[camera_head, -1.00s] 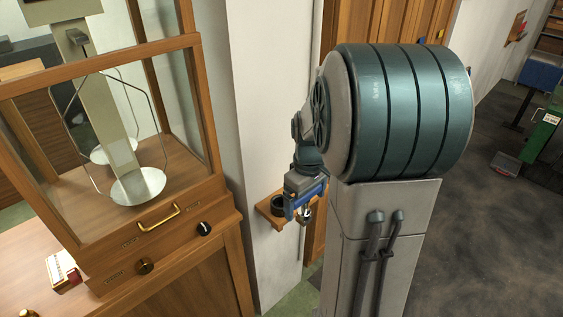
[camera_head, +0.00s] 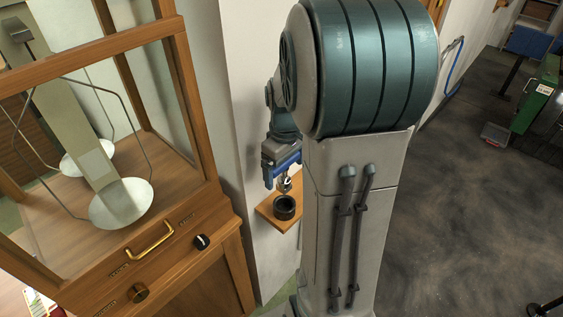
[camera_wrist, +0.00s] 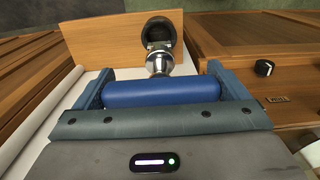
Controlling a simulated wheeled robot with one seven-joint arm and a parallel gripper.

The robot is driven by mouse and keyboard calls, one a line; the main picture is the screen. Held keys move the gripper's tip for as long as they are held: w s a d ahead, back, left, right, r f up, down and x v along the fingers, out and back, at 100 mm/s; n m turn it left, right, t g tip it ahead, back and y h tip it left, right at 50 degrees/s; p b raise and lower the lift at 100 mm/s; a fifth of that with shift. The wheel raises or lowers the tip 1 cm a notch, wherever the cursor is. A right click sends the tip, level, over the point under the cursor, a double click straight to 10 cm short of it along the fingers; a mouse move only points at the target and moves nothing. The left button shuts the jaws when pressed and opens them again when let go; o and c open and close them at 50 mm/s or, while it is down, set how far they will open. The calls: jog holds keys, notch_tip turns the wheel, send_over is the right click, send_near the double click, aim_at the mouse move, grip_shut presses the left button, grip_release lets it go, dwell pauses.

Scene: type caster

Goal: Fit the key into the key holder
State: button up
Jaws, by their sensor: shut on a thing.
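The key has a blue cylindrical handle (camera_wrist: 160,93) and a shiny metal shaft (camera_wrist: 158,64); it also shows small in the head view (camera_head: 284,184). My gripper (camera_wrist: 157,80) is shut on the handle, one finger at each end. In the head view my gripper (camera_head: 282,166) is above the shelf. The key holder, a black round cup (camera_head: 284,208), stands on the small wooden shelf (camera_head: 263,211). In the wrist view the holder (camera_wrist: 157,27) lies just beyond the shaft, which partly covers it. The shaft tip appears near the holder; whether they touch cannot be told.
A wooden cabinet with a glass-sided balance case (camera_head: 110,215) stands at the left, with a brass handle (camera_head: 150,240) and black knob (camera_head: 202,242). The white wall (camera_head: 225,120) is behind the shelf. Dark floor (camera_head: 450,210) is open at the right.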

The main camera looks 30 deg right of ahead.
aim_at(285, 178)
jog(key=shift+d, duration=0.15)
jog(key=shift+r, duration=0.2)
jog(key=shift+f+b, duration=2.35)
jog(key=shift+f, duration=0.6)
jog(key=shift+f+b, duration=0.15)
jog(key=shift+b, duration=0.15)
jog(key=shift+f, duration=0.3)
jog(key=shift+f+b, duration=1.75)
jog(key=shift+f, duration=0.15)
